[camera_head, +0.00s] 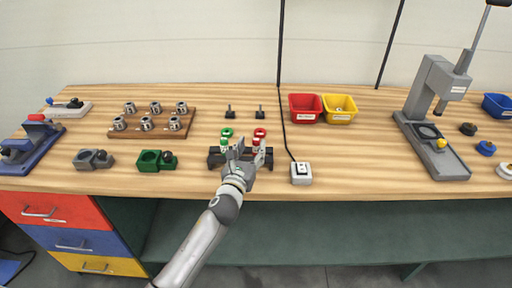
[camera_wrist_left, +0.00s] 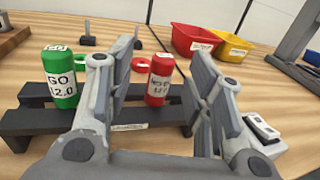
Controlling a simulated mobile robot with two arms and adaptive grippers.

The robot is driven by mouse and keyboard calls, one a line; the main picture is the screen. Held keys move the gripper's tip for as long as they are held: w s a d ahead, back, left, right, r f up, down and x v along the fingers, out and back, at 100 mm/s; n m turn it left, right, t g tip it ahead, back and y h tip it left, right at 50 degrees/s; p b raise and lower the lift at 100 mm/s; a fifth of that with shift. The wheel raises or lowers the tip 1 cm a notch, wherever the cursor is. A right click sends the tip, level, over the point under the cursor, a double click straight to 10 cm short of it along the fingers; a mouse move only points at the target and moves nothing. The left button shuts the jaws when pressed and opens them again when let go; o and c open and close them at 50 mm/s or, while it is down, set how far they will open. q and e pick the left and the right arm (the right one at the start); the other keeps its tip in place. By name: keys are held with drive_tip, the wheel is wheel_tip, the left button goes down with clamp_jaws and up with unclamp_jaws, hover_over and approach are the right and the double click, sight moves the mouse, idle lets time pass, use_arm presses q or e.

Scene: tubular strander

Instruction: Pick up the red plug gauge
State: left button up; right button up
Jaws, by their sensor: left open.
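The red plug gauge (camera_wrist_left: 159,79) is a short upright red cylinder with a white label. It stands on a black stand (camera_wrist_left: 35,122) in the left wrist view, and in the head view it shows partly behind my gripper (camera_head: 256,142). My left gripper (camera_wrist_left: 157,85) is open, with one finger on each side of the red gauge in the picture; I cannot tell how far ahead the gauge is. In the head view the left gripper (camera_head: 247,152) is at the stand. A green plug gauge (camera_wrist_left: 59,76) marked GO stands on the same stand, left of the fingers. My right gripper is not in view.
A green ring (camera_head: 227,132) and a red ring (camera_head: 260,132) lie behind the stand. A white switch box (camera_head: 301,174) with a black cable is to the right. Red (camera_head: 305,113) and yellow (camera_head: 340,115) bins stand further back. A green fixture (camera_head: 150,161) is left.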

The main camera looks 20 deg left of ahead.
sight(255, 143)
use_arm(q)
drive_tip(key=w, duration=0.4)
drive_tip(key=shift+w+d+f, duration=0.15)
drive_tip(key=shift+w, duration=0.05)
drive_tip(key=shift+c, duration=0.4)
clamp_jaws()
